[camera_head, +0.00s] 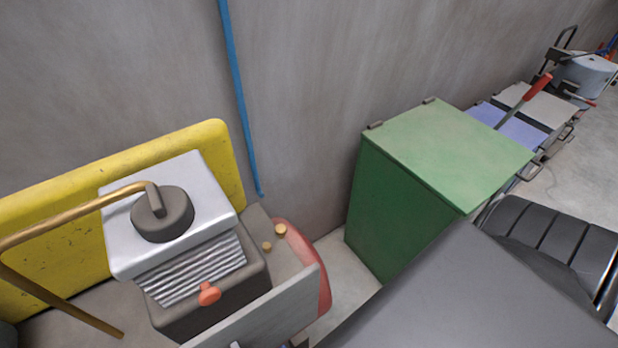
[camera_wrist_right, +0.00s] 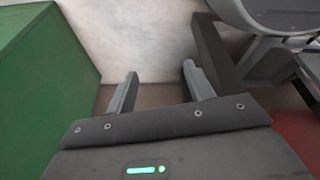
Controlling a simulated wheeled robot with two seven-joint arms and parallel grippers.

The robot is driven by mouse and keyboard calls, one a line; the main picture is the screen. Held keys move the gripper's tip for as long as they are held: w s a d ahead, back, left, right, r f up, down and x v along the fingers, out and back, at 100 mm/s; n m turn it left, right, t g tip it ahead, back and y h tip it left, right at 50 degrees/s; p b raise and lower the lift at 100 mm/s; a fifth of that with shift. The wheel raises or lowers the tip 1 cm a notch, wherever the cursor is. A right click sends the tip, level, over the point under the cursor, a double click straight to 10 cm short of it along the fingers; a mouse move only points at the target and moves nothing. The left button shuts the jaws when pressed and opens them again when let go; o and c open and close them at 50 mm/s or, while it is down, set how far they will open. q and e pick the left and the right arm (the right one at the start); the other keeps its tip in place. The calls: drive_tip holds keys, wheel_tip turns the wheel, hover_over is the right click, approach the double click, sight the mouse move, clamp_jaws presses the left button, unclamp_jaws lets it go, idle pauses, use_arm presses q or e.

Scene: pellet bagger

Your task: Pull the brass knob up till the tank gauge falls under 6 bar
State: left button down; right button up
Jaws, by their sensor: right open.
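Two small brass-coloured pieces sit on top of the red tank (camera_head: 322,290) in the head view, one (camera_head: 281,230) nearer the wall and one (camera_head: 267,246) nearer the pump; I cannot tell for sure which is the knob. The gauge's dial is not seen; a grey plate (camera_head: 262,318) hides much of the tank's near side. My right gripper (camera_wrist_right: 160,72) shows only in its wrist view, its two fingers apart with nothing between them, beside a green box. My left gripper is not in view.
The finned pump (camera_head: 205,268) with a brass pipe (camera_head: 75,229) and orange knob (camera_head: 209,293) stands left of the brass pieces. A yellow panel (camera_head: 226,165) is behind it. A green cabinet (camera_head: 388,215) stands right, past a narrow floor gap. A blue pipe (camera_head: 238,90) runs down the wall.

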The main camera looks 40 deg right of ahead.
drive_tip(key=w+d+r+t+b, duration=0.1)
drive_tip(key=w+d+r+t, duration=0.15)
drive_tip(key=w, duration=0.45)
drive_tip(key=w+d+r+t+b, duration=0.2)
drive_tip(key=w+d+r, duration=0.15)
drive_tip(key=w, duration=0.35)
drive_tip(key=w+r+n+t+y+b, duration=0.1)
drive_tip(key=w+r+t+y+b, duration=0.15)
drive_tip(key=w+r, duration=0.75)
drive_tip(key=n+t+y+b, duration=0.2)
drive_tip(key=n+y+b, duration=0.25)
drive_tip(key=y, duration=0.45)
approach(281, 232)
drive_tip(key=w+f, duration=0.1)
drive_tip(key=w, duration=0.1)
drive_tip(key=shift+n, duration=0.45)
drive_tip(key=p+x, duration=0.2)
drive_tip(key=x, duration=0.9)
drive_tip(key=shift+s, duration=0.1)
